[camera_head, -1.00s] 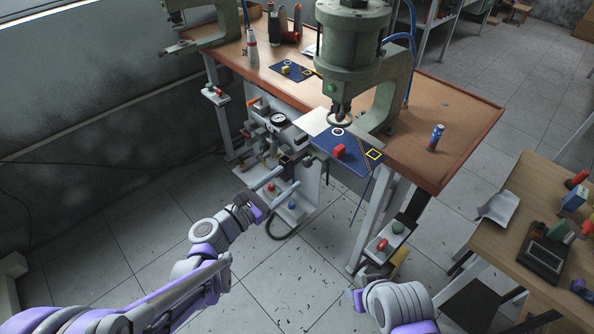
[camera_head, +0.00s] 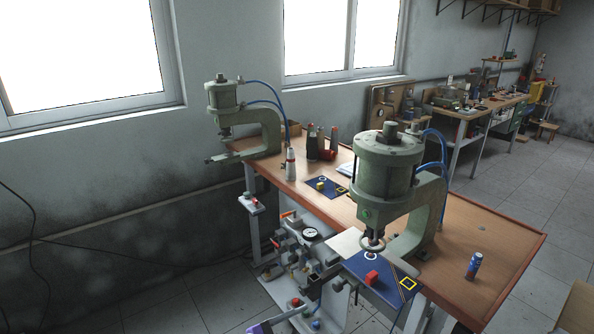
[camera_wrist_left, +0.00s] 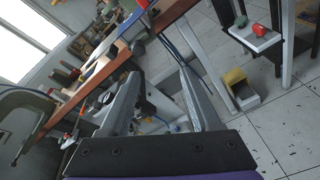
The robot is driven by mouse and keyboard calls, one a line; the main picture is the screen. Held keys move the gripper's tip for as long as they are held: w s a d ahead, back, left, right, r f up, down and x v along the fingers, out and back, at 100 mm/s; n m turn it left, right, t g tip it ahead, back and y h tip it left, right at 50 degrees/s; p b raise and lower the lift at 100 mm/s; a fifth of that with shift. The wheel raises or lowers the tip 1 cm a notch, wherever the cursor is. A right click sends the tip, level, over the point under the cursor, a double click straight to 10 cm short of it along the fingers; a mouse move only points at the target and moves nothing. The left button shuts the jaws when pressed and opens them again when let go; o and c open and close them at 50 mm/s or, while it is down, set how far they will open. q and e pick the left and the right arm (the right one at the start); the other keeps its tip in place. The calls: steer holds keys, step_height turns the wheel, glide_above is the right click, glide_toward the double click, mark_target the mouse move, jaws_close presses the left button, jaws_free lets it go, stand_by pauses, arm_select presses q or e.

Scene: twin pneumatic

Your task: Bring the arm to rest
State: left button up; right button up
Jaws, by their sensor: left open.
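My left arm shows only at the bottom edge of the head view, where a purple part and a grey finger of the left gripper (camera_head: 280,318) are seen. In the left wrist view the left gripper (camera_wrist_left: 160,88) has its two grey fingers apart, with nothing between them. It is in front of the bench, near the pneumatic fittings under it. Most of the left arm is out of the picture. My right arm and gripper do not show.
A wooden bench (camera_head: 490,225) carries two green presses (camera_head: 388,170) (camera_head: 245,125). A red block (camera_head: 371,277) lies on a blue mat (camera_head: 385,288), and a blue can (camera_head: 473,266) stands at right. A pressure gauge (camera_head: 310,233) sits below the bench.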

arm_select(q)
steer(key=s+a+f+m+g+y+p, duration=0.1)
steer(key=s+a+m+g+y+p, duration=0.2)
steer(key=s+a+m+y, duration=0.9)
steer(key=s+a+m+p, duration=0.1)
steer(key=s+a+m, duration=0.5)
steer(key=s+a, duration=0.1)
steer(key=shift+s+f+m+g+p, duration=0.15)
steer(key=shift+f+m+g+p, duration=0.2)
steer(key=shift+f+m+g, duration=0.05)
